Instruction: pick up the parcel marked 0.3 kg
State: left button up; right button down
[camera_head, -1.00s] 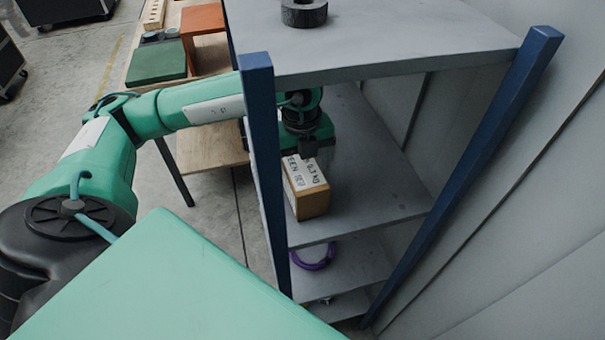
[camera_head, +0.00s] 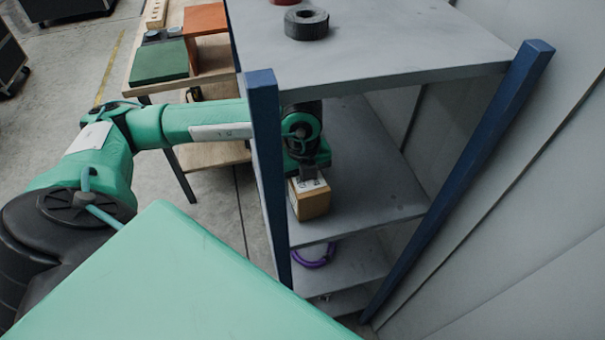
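The parcel (camera_head: 312,205) is a small brown box with a white label on top. It stands on the middle shelf (camera_head: 375,205) of the grey rack, near the front left post. My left arm comes in from the left, behind the blue post. My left gripper (camera_head: 308,180) is directly over the parcel, at or very close to its top, and covers most of the label. Its fingers are too small and dark to tell open from shut. My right gripper is not in view.
The rack has blue posts (camera_head: 265,170) and a top board (camera_head: 390,45) close above my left arm. A black ring (camera_head: 306,22) lies on that board. A purple ring (camera_head: 314,256) is on a lower shelf. A wooden table (camera_head: 205,80) stands behind to the left.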

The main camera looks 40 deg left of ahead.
pick_arm(q)
jog(key=shift+r, duration=0.15)
jog(key=shift+r+b, duration=0.2)
jog(key=shift+b, duration=0.1)
notch_tip(320, 180, up, 2)
jog(key=shift+r+b, duration=0.1)
jog(key=shift+b, duration=0.65)
jog(key=shift+s+a+r, duration=0.15)
jog(key=shift+s+a, duration=0.25)
jog(key=s+a+b, duration=0.5)
jog(key=s+a, duration=0.3)
jog(key=s, duration=0.2)
jog(key=shift+a+b, duration=0.3)
jog(key=shift+a, duration=0.05)
jog(key=s+a+b, duration=0.1)
jog(key=s+a, duration=0.1)
jog(key=shift+s, duration=0.4)
